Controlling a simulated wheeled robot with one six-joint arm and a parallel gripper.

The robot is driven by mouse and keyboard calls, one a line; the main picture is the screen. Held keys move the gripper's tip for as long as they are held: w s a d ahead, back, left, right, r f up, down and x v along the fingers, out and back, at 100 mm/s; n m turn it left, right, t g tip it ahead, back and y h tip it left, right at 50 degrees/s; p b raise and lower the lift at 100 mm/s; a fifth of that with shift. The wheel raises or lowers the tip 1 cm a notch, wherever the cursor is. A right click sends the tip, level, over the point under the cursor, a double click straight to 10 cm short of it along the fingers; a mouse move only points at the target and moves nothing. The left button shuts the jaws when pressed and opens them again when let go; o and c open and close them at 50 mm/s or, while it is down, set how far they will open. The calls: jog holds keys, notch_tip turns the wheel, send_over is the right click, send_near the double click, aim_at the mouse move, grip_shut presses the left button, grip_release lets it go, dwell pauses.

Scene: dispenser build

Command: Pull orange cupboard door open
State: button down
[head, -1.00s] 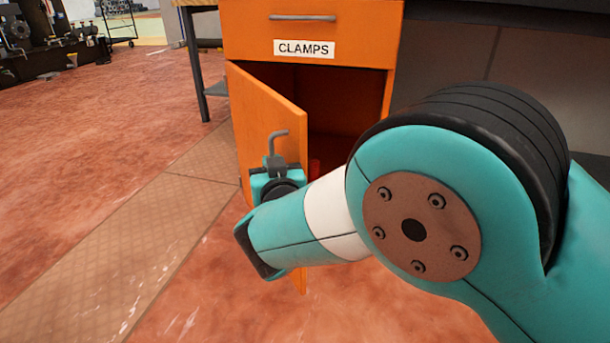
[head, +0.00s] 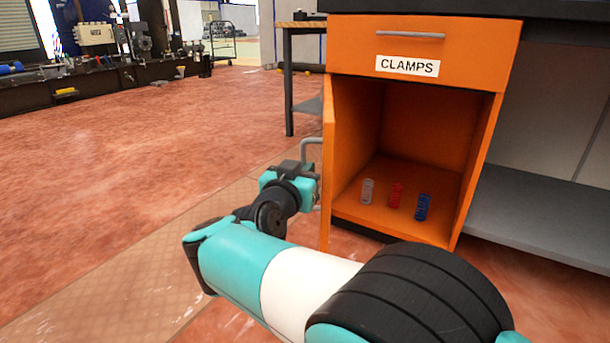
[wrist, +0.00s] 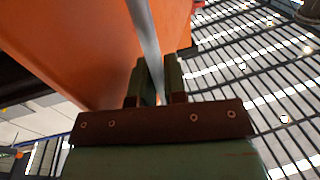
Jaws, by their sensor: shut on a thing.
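The orange cupboard door (head: 328,165) stands wide open on the left side of the cupboard, seen nearly edge-on in the head view. Its grey bar handle (head: 312,142) sticks out to the left. My gripper (head: 306,176) is at the handle, left of the door. In the wrist view my gripper (wrist: 157,84) is shut on the handle (wrist: 146,40), with the bar between its two fingers. The orange door face (wrist: 80,45) fills the upper left there.
Inside the orange cupboard (head: 375,105) lie a grey clamp (head: 367,191), a red clamp (head: 395,194) and a blue clamp (head: 422,207). A drawer labelled CLAMPS (head: 408,66) is above. Open floor (head: 150,140) lies to the left.

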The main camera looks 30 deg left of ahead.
jog(key=shift+w+r, duration=0.1)
dwell(0.3)
jog(key=c, duration=1.2)
grip_release()
jog(key=shift+a, duration=0.1)
